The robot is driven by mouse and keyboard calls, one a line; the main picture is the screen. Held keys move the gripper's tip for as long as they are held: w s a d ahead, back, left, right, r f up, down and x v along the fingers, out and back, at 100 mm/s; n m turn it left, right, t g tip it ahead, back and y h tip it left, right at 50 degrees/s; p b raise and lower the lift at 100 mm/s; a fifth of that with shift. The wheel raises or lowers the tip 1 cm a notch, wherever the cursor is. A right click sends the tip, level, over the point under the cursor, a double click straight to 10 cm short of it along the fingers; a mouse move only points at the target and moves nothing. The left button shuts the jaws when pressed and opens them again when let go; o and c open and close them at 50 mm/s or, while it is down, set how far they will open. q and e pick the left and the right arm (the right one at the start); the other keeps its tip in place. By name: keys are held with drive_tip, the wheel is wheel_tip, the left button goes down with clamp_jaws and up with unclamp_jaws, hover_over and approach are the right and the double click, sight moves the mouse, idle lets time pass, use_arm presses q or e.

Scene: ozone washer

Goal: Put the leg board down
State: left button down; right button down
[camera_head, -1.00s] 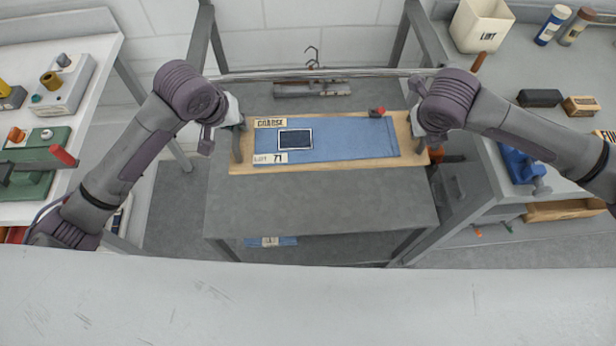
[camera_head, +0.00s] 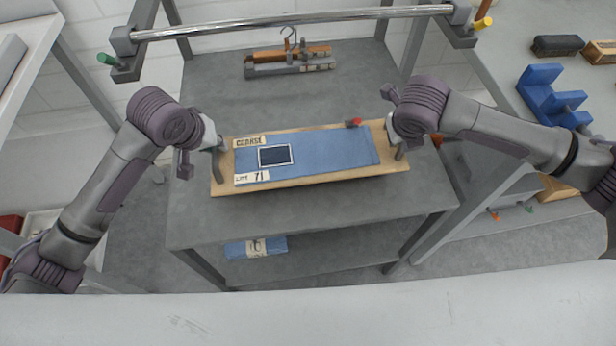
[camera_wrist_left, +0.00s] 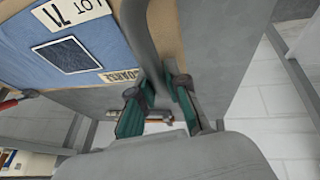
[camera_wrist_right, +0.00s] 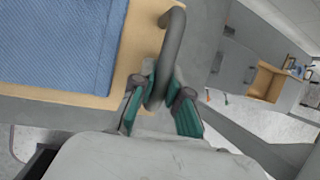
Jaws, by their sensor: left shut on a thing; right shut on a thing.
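The leg board is a flat wooden board (camera_head: 300,181) with a folded blue denim leg (camera_head: 325,152) on it. A dark rectangle, a COARSE label, a LOT 71 label and a red-topped clip (camera_head: 354,123) show on it. My left gripper (camera_head: 216,150) is shut on the grey handle at the board's left end, which also shows in the left wrist view (camera_wrist_left: 140,35). My right gripper (camera_head: 398,146) is shut on the handle at the right end, seen in the right wrist view (camera_wrist_right: 174,45). The board is over the grey table (camera_head: 300,220); I cannot tell whether it touches.
A metal rail (camera_head: 290,22) crosses above the table's far side. A hanger with wooden and grey bars (camera_head: 288,60) is behind the board. A blue folded bundle (camera_head: 256,247) lies on the lower shelf. A blue fixture (camera_head: 550,97) stands on the right bench.

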sight(221, 160)
use_arm(q)
drive_tip(key=shift+f, duration=0.35)
use_arm(e)
drive_tip(key=shift+f, duration=0.35)
use_arm(q)
drive_tip(key=shift+r, duration=0.15)
use_arm(e)
drive_tip(key=shift+r, duration=0.1)
use_arm(q)
drive_tip(key=shift+f, duration=0.2)
